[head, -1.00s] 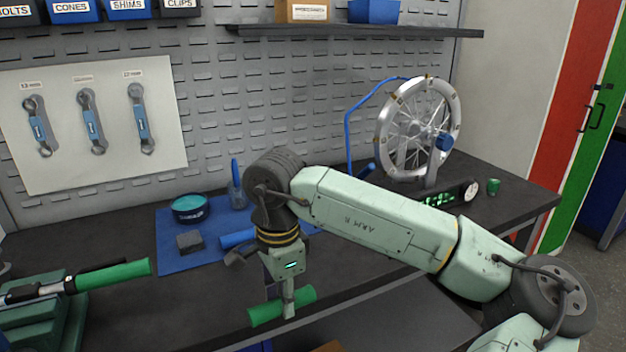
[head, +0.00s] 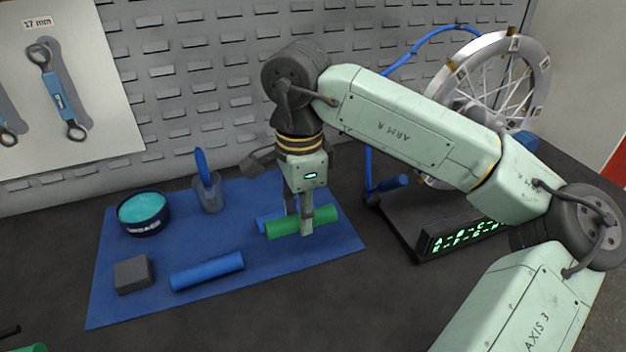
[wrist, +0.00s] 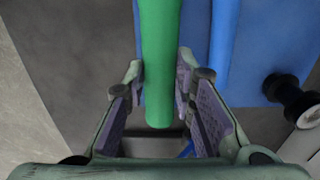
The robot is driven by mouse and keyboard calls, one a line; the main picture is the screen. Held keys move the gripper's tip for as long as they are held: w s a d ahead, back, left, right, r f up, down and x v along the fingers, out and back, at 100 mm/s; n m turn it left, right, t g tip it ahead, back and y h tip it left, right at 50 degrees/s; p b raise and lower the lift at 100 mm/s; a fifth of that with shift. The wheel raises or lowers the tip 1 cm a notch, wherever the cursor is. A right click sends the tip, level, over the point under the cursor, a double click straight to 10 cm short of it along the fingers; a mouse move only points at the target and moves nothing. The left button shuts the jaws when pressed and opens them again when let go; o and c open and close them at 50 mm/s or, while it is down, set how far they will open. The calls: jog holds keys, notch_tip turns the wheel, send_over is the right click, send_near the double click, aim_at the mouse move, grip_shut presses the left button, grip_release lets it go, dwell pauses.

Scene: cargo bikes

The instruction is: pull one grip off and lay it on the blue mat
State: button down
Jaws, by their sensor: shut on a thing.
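My gripper (head: 306,217) is shut on a green grip (head: 278,224), which lies level across the fingers. The grip is over the right part of the blue mat (head: 120,310); I cannot tell whether it touches the mat. In the wrist view the green grip (wrist: 160,60) runs between the two finger pads, with the mat (wrist: 200,35) below. A blue grip (head: 263,219) lies close behind it, partly hidden; it also shows in the wrist view (wrist: 222,50). Another blue grip (head: 207,270) lies at the mat's front. A green end (head: 33,349) shows at the bottom left edge.
On the mat stand a round teal tin (head: 144,212), a clear cup (head: 208,193) with a blue-handled tool, and a dark grey block (head: 133,274). A wheel (head: 500,90) on a stand and a green-lit display (head: 462,236) are at the right. The mat's front right is clear.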

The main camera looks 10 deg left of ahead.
aim_at(304, 249)
jog(key=shift+w, duration=0.45)
jog(key=shift+s+f+b, duration=0.2)
jog(key=shift+f+b, duration=0.1)
jog(key=shift+f, duration=0.05)
jog(key=shift+f+b, duration=0.8)
jog(key=shift+f, duration=0.85)
jog(key=shift+w+f+b, duration=0.1)
jog(key=shift+f+b, duration=0.7)
jog(key=shift+b, duration=0.05)
jog(key=shift+f+b, duration=0.65)
jog(key=shift+b, duration=0.35)
jog(key=c, duration=1.3)
grip_release()
